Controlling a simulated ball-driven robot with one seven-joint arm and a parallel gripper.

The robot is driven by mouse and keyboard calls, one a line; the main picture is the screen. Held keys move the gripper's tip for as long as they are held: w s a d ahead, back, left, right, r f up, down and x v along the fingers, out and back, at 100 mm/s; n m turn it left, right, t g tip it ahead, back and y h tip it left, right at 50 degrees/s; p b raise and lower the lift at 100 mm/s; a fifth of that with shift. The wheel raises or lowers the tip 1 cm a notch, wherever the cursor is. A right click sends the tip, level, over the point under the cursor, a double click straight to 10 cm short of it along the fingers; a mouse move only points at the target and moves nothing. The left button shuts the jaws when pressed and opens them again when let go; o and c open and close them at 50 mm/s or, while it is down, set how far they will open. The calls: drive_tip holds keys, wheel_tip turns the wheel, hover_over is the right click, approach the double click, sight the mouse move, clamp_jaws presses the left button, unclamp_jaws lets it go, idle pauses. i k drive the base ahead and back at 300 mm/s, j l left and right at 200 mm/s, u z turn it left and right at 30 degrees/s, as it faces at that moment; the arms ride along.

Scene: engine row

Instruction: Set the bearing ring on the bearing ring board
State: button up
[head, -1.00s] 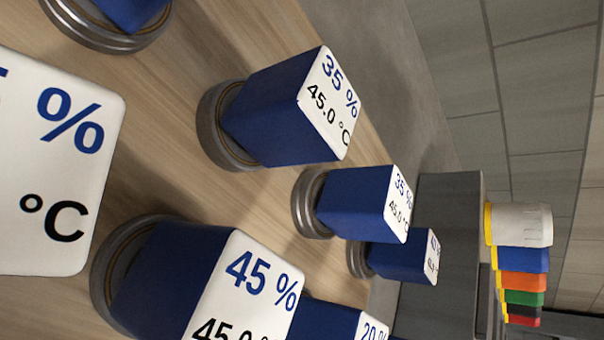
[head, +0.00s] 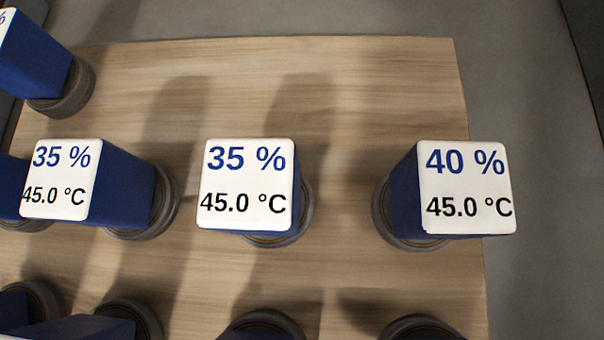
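I cannot pick out a bearing ring or a bearing ring board by name in the head view. A wooden board (head: 380,90) carries several blue blocks with white labelled tops, each standing in a round grey metal ring. One block reads 40 %, 45.0 °C (head: 465,188), at the right. One reads 35 %, 45.0 °C (head: 246,185), in the middle. Another 35 % block (head: 62,179) stands to its left. A ring base (head: 382,212) shows partly around the foot of the 40 % block. My gripper is not in view.
More blue blocks and ring bases (head: 262,325) are cut off along the bottom edge. Another block (head: 35,58) stands at the upper left. The board's upper middle is bare wood. Plain grey floor (head: 530,120) lies beyond its right edge.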

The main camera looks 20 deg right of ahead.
sight(165, 85)
drive_tip(key=i, duration=1)
